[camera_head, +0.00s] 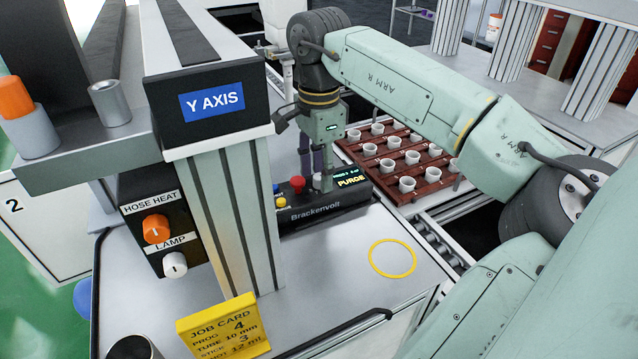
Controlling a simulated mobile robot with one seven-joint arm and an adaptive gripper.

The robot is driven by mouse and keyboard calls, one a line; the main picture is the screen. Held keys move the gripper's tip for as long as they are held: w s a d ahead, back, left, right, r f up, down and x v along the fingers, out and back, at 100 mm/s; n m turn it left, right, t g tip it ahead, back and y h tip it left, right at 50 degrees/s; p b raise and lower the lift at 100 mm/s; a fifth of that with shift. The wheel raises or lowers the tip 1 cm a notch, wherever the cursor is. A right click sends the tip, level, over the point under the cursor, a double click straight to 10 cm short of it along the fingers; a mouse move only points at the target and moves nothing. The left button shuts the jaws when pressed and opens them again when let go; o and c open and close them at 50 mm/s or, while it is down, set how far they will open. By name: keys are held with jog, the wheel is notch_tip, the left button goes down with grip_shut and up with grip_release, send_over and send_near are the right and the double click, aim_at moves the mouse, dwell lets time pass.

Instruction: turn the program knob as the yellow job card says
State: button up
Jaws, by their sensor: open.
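The yellow job card (222,325) stands at the bottom of the view. It reads PROG 4, TUBE 10 mm, STICK 3 and a shot that looks like 12 ml. The black Brackenvolt control box (325,212) sits behind the grey post, with a red button (297,183), small yellow and blue buttons and a display (348,179) reading PURGE. My gripper (317,183) points down at the box between the red button and the display, open. I cannot make out the program knob; my fingers cover that part of the box. Contact cannot be told.
The Y AXIS post (228,215) stands left of the box. A side panel (152,225) carries an orange HOSE HEAT knob (156,228) and a white LAMP knob (175,265). A red-brown tray (433,186) of white cups lies right. A yellow ring (392,259) marks clear bench.

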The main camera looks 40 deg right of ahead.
jog(key=shift+f, duration=0.3)
grip_shut()
dwell(0.4)
